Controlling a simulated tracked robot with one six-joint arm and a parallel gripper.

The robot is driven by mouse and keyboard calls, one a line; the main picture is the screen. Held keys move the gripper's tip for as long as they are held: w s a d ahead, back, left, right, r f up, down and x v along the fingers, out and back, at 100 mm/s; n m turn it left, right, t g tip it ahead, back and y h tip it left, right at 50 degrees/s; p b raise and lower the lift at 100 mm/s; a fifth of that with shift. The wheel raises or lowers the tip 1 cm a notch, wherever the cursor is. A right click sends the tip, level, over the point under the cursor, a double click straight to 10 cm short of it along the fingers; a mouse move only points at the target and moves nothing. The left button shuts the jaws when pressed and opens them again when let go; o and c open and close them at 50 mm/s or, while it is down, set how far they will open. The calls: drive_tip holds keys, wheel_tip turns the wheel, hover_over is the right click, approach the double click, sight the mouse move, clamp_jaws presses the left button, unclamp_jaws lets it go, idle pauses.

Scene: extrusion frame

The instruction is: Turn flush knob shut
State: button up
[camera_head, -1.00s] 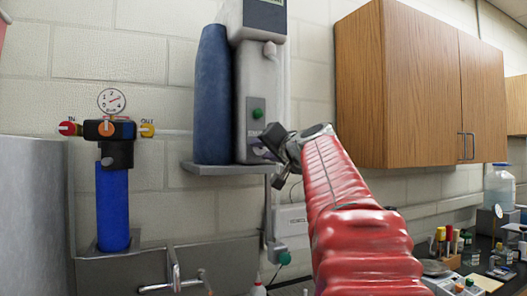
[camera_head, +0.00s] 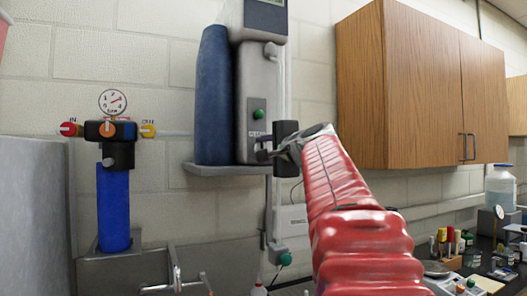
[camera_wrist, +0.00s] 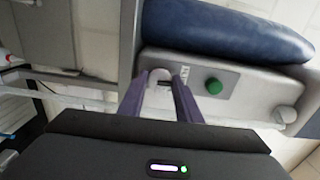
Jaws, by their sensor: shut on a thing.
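The grey-white unit (camera_head: 252,85) stands on the wall shelf with a green button (camera_head: 258,113) on its front and a small label below that. My gripper (camera_head: 264,150) is at the lower front of this unit, mostly covering what lies behind it. In the wrist view, a pale rounded knob (camera_wrist: 158,93), which looks like the flush knob, sits between the two purple fingers (camera_wrist: 162,84), beside the label. My gripper is shut on this knob. The knob's exact turn angle is hard to read.
A dark blue cylinder (camera_head: 212,95) stands left of the unit on the grey shelf (camera_head: 225,170). A blue filter (camera_head: 113,208) with a gauge hangs further left. A wooden cabinet (camera_head: 425,90) is at the right. A sink tap (camera_head: 178,280) is below.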

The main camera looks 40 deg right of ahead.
drive_tip(key=shift+f, duration=0.25)
drive_tip(key=o, duration=0.8)
drive_tip(key=shift+c, duration=0.2)
drive_tip(key=shift+o, duration=1.3)
drive_tip(key=shift+r, duration=0.1)
drive_tip(key=v, duration=1.4)
drive_tip(key=shift+w, duration=0.15)
